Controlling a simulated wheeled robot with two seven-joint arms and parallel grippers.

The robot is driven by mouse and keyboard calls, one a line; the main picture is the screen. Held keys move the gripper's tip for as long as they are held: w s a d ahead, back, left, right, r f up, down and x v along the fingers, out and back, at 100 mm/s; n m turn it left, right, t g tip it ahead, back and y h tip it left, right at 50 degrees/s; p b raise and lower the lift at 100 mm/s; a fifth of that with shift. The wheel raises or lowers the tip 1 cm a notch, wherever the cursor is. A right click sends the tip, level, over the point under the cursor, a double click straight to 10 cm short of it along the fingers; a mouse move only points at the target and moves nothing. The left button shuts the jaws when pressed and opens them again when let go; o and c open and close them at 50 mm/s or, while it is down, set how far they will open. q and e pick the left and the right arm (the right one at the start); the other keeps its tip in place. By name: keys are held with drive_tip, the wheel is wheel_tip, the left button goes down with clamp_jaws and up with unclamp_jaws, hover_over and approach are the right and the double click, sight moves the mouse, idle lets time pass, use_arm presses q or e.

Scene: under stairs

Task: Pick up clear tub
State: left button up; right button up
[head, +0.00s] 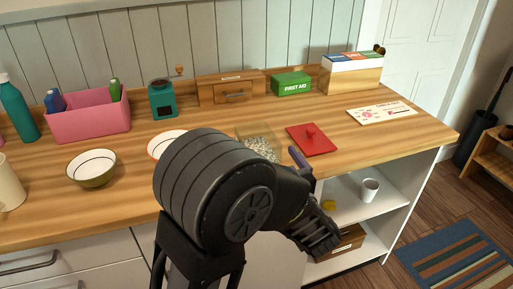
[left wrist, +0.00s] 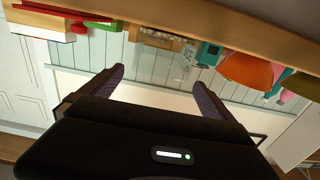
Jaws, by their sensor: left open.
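The clear tub (head: 258,142) stands on the wooden counter left of the red lid, with speckled grainy contents showing through its wall. My left arm hides its lower front. In the left wrist view, which is upside down, a pale see-through shape that looks like the tub (left wrist: 178,66) shows beyond the fingers. My left gripper (head: 311,197) is near the counter's front edge, right of and nearer than the tub. It is open; its two fingers (left wrist: 161,82) are spread with nothing between them. It is apart from the tub. My right gripper is not in view.
A bowl (head: 166,143) stands left, partly hidden. A wooden drawer box (head: 231,88), green first aid box (head: 291,84) and teal grinder (head: 163,99) stand behind. An open shelf (head: 345,207) lies below.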

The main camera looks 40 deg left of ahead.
sight(267, 151)
use_arm(q)
drive_tip(key=x, duration=0.6)
drive_tip(key=shift+a, duration=0.1)
drive_tip(key=x, duration=0.5)
drive_tip(key=shift+a+f, duration=0.1)
drive_tip(key=shift+a, duration=0.05)
idle(0.5)
drive_tip(key=c, duration=1.2)
